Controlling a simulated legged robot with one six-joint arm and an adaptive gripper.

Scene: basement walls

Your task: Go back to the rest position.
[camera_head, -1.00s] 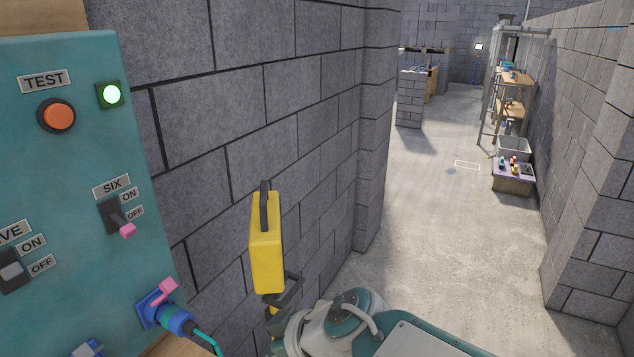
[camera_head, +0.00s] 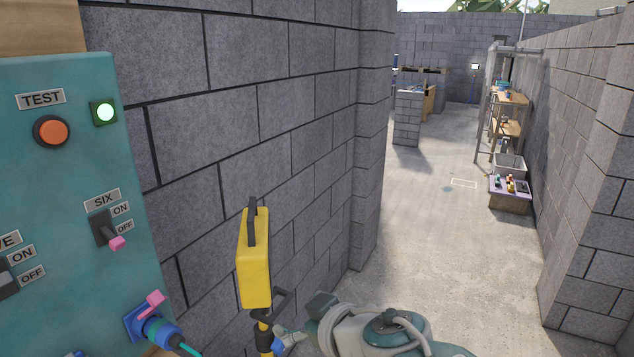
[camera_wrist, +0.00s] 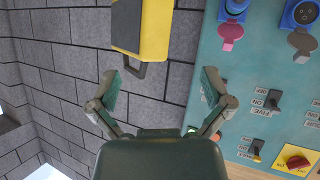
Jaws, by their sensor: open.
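My gripper (camera_wrist: 158,90) is open in the wrist view, with its two fingers spread wide and nothing between them. The teal control panel (camera_head: 70,220) is at the left in the head view, with a lit green lamp (camera_head: 104,112), an orange TEST button (camera_head: 51,130) and a SIX switch (camera_head: 104,232).
A yellow case-like thing (camera_head: 254,265) with a black handle stands beside the wall, close to my arm; it also shows in the wrist view (camera_wrist: 156,30). A blue plug (camera_head: 160,330) sits in the panel. Shelves (camera_head: 507,115) and a small table (camera_head: 510,202) line the right wall.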

